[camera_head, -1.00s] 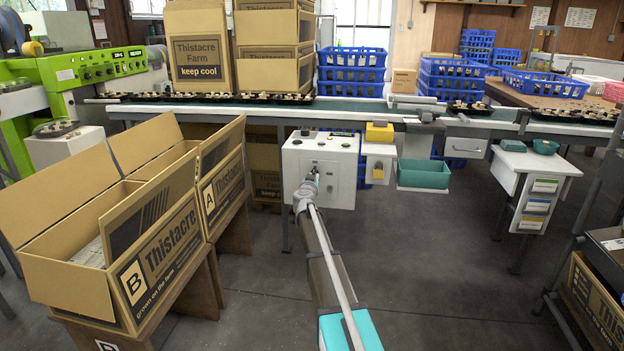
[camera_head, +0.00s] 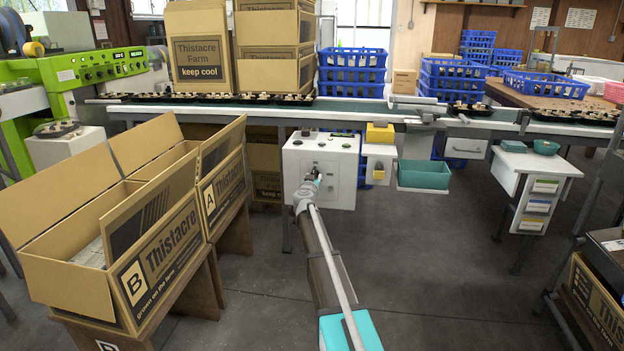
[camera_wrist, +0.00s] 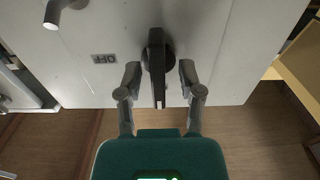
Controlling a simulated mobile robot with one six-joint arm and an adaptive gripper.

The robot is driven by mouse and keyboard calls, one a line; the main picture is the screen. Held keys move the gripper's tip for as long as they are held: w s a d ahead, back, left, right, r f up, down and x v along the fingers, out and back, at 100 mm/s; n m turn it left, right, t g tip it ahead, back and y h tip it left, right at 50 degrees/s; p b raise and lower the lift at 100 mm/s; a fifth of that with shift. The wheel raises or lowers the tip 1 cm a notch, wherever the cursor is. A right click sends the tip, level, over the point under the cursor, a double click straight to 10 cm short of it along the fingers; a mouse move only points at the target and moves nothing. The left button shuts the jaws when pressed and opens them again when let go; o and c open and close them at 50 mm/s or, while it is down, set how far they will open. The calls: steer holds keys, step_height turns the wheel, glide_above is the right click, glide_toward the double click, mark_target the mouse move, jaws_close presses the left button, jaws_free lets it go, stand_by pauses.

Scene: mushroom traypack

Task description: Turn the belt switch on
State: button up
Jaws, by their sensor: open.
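The belt switch (camera_wrist: 157,62) is a black lever on a round base on the white control box (camera_head: 338,188) under the conveyor. In the wrist view the lever points down the picture, toward my gripper's palm. A small dark label reading OFF (camera_wrist: 104,58), upside down, is left of it. My gripper (camera_wrist: 160,80) is open, with one finger on each side of the lever. Gaps show between the fingers and the lever. In the head view my gripper (camera_head: 311,180) is at the front of the box and the lever is hard to make out.
The conveyor belt (camera_head: 345,105) runs behind the box, with filled dark trays on it. A yellow block (camera_head: 380,132) and a teal bin (camera_head: 424,174) are to the right. Open cartons (camera_head: 165,255) stand at left. Floor right of my arm is clear.

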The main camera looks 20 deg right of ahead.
steer(key=shift+s, duration=0.15)
steer(key=v, duration=0.6)
steer(key=shift+s+a, duration=0.3)
stand_by(0.6)
